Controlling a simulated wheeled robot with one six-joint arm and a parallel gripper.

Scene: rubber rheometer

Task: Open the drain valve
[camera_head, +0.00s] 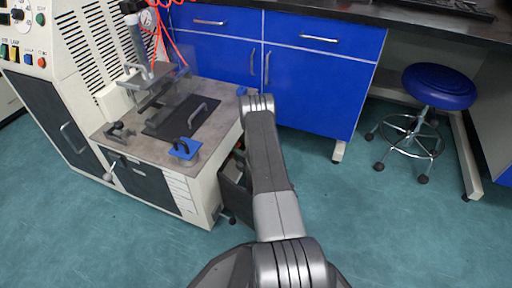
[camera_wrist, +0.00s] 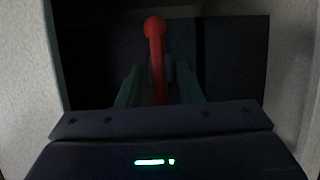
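The drain valve's handle (camera_wrist: 155,45) is a red lever with a round ball knob, upright in the middle of the wrist view. It stands inside a dark recess. My gripper (camera_wrist: 159,75) has one greenish finger on each side of the lever, with a visible gap on both sides. The fingers are apart and do not appear to touch it. The lever's lower end is hidden behind the gripper body. In the camera_head view, my arm reaches toward the machine's right side; the gripper and valve are hidden there.
Pale walls frame the recess on the left and right in the wrist view. The rheometer (camera_head: 209,192) stands at left in the camera_head view. Blue cabinets (camera_head: 310,88) stand behind my arm, and a blue stool (camera_head: 438,86) is at right. The floor (camera_head: 380,230) at right is clear.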

